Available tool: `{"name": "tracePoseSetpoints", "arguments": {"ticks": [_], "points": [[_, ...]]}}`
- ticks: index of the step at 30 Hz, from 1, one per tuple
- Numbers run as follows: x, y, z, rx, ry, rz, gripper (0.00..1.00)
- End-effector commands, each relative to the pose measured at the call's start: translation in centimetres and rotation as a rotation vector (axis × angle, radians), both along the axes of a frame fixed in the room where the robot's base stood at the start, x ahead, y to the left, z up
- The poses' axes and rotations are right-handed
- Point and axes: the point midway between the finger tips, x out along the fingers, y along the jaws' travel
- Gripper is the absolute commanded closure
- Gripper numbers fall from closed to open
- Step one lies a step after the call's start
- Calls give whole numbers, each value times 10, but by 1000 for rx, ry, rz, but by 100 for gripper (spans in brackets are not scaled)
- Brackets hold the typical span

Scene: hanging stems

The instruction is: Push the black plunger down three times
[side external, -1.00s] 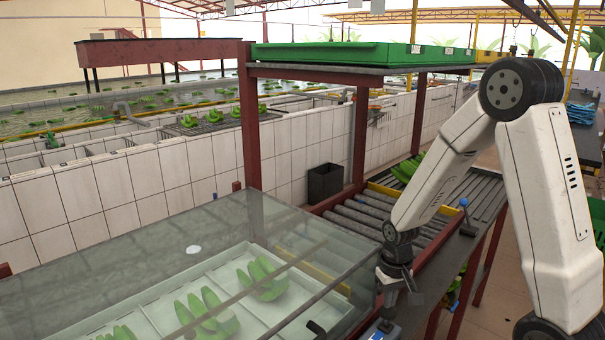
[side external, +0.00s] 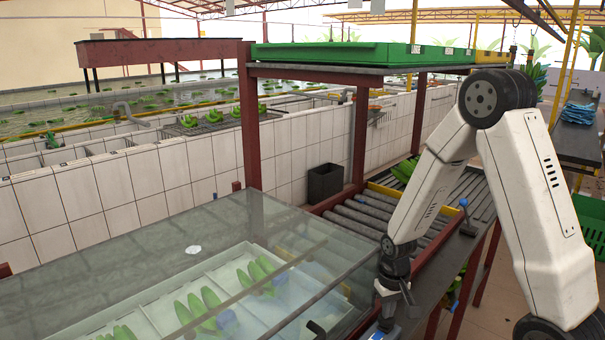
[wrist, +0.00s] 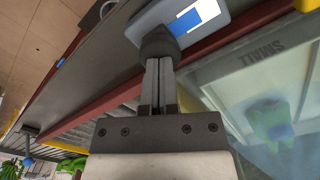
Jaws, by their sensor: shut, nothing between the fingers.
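The black plunger (wrist: 158,42) is a dark rounded knob at the end of my fingers in the wrist view. It is in front of a grey-white box with a blue and white label (wrist: 186,20). My gripper (wrist: 159,60) is shut and empty, its two fingers together and lined up with the knob. The tips look at or against the knob; I cannot tell how far it is pressed. In the side view my gripper (side external: 384,322) points down beside the glass-covered tank's right edge, and the plunger is too small to make out there.
A glass-covered tank (side external: 215,215) is left of my gripper, with green bananas (side external: 205,305) in a white tray showing blue patches. A roller conveyor (side external: 350,222) is behind. A blue-topped lever (side external: 465,212) stands on the dark ledge to the right.

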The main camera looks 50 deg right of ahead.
Motion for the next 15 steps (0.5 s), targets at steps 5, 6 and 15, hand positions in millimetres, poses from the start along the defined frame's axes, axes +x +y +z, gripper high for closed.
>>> {"name": "tracePoseSetpoints", "arguments": {"ticks": [5,6,15], "points": [[0,0,0,0,0,0,100],[0,0,0,0,0,0,100],[0,0,12,-1,-2,0,100]]}}
